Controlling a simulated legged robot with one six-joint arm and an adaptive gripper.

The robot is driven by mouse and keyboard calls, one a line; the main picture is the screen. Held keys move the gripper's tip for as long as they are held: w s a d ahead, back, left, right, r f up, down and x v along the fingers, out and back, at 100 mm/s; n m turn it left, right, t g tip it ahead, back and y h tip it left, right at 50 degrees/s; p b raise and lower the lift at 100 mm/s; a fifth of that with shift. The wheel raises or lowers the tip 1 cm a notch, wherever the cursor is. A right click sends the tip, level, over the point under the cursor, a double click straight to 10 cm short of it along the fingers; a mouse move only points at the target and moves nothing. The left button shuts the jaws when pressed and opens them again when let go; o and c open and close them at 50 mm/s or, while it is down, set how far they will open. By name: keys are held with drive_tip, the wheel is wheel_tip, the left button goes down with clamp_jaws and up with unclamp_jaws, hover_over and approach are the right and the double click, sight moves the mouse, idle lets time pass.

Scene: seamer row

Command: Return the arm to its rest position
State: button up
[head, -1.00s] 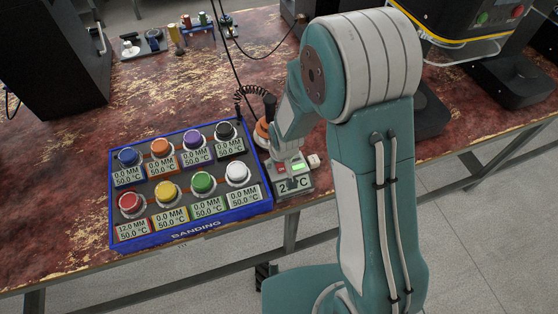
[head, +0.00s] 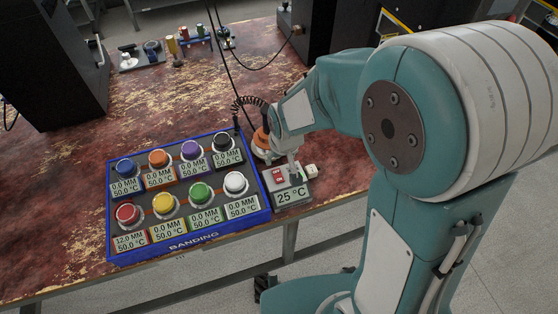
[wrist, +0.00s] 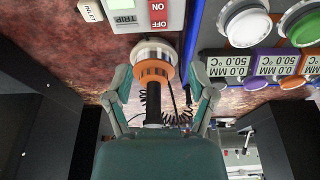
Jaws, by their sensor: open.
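My arm reaches in from the right of the head view and bends over the table. In the head view the orange tool (head: 262,141) stands beside the unit, partly hidden by my arm. I cannot tell whether the fingers touch it.
A blue BANDING tray (head: 190,246) with several coloured knobs and small displays lies left of the unit. A black machine (head: 50,65) stands at the back left. Small fixtures (head: 185,42) sit at the far table edge. The middle of the worn red table is clear.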

drive_tip(key=shift+r, duration=0.25)
idle(0.3)
drive_tip(key=s+d+r+m+t, duration=0.1)
drive_tip(key=s+d+r, duration=0.5)
drive_tip(key=s+r, duration=0.2)
drive_tip(key=s+d+r+m+t, duration=0.1)
drive_tip(key=s+d+r+m, duration=0.1)
drive_tip(key=s+d+r, duration=0.4)
wheel_tip(320, 180, up, 5)
drive_tip(key=s, duration=0.2)
drive_tip(key=shift+s+t+h, duration=0.3)
drive_tip(key=shift+t+h, duration=0.1)
drive_tip(key=shift+f, duration=0.1)
idle(0.5)
